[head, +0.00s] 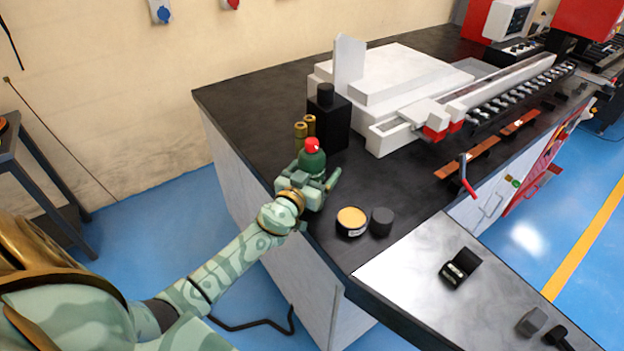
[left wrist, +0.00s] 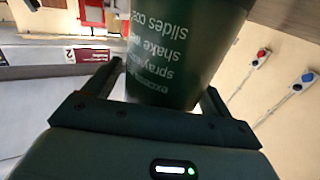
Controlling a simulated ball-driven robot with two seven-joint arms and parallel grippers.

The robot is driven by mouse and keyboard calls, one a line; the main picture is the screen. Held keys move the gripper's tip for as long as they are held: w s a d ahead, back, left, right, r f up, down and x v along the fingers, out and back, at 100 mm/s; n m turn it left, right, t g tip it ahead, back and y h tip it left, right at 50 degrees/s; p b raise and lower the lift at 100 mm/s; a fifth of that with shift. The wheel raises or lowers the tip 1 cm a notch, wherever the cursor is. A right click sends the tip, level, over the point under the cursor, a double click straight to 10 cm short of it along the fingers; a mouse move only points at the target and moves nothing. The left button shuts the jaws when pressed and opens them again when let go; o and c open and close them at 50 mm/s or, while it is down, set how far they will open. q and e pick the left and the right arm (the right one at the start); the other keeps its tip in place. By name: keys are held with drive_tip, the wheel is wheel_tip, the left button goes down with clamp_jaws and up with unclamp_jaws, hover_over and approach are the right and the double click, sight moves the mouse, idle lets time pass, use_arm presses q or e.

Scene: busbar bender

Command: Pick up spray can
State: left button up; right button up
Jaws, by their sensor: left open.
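The spray can (head: 312,160) is dark green with a red top and stands upright near the left edge of the dark bench. My left gripper (head: 318,182) is around its body, with one finger on each side. In the left wrist view the can (left wrist: 185,50) fills the space between the open fingers of my left gripper (left wrist: 160,85), and white print shows on it. The jaws are open; whether either finger touches the can is unclear. The can's base is hidden behind the gripper in the head view. My right gripper is not in view.
Two brass-coloured cylinders (head: 301,131) and a black box-shaped bottle (head: 329,118) stand just behind the can. A tin with a yellow top (head: 351,221) and a dark round piece (head: 381,221) sit to the right. A white machine (head: 395,85) stands farther back.

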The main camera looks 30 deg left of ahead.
use_arm(q)
drive_tip(key=c, duration=1.3)
drive_tip(key=shift+r, duration=0.1)
